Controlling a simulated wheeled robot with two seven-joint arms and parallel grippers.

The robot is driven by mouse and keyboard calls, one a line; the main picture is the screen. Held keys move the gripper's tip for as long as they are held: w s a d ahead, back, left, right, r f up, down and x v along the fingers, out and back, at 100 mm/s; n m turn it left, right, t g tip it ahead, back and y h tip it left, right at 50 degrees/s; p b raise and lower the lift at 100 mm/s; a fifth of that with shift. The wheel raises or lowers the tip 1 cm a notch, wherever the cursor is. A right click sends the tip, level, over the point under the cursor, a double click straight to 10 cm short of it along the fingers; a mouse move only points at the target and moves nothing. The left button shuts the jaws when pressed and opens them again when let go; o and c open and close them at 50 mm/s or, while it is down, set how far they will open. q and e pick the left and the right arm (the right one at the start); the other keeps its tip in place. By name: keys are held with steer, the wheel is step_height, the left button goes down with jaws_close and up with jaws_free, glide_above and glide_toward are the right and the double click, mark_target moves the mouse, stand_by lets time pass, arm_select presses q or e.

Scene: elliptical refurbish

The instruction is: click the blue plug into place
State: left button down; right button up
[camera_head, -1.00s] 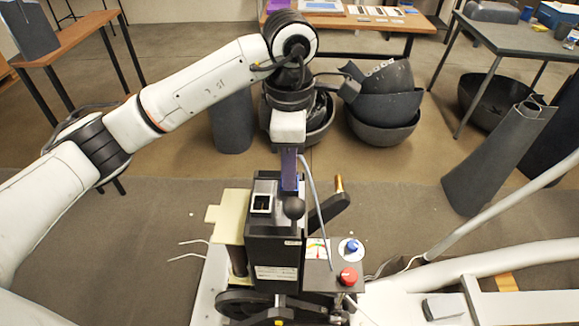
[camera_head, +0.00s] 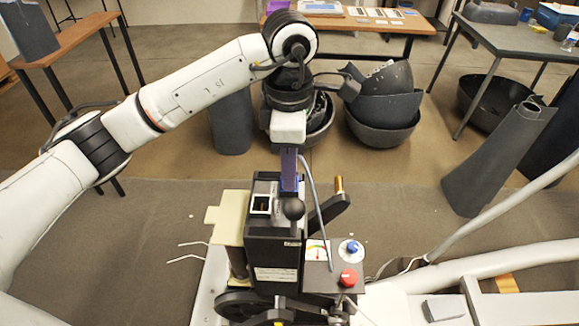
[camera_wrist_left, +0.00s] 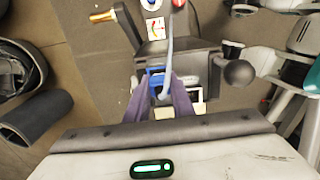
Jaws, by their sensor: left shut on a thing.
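My left gripper (camera_head: 289,188) points down at the back of the black machine (camera_head: 275,245), just behind its black ball knob. In the left wrist view its two purple fingers (camera_wrist_left: 162,100) are closed in around the blue plug (camera_wrist_left: 156,79), which shows only in part. A grey-blue cable (camera_head: 316,205) rises from between the fingers and bends down to the control box. In the head view the fingers hide the plug, so I cannot tell how deep it sits in the machine. My right gripper is not in view.
The control box has a red knob (camera_head: 349,277), a blue knob (camera_head: 352,247) and a coloured dial (camera_head: 317,251). A brass-tipped lever (camera_head: 339,190) stands just right of the gripper. A square socket-like opening (camera_head: 261,204) lies left of the fingers. Dark bowls (camera_head: 385,105) are stacked behind.

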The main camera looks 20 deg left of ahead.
arm_select(q)
steer(key=shift+f+b, duration=0.35)
steer(key=shift+f, duration=0.15)
stand_by(0.3)
steer(key=c, duration=1.5)
jaws_free()
steer(key=shift+f, duration=0.1)
steer(key=shift+o, duration=0.2)
steer(key=shift+s, duration=0.1)
steer(key=r, duration=1.1)
steer(key=shift+w+a, duration=0.1)
steer(key=shift+w, duration=0.15)
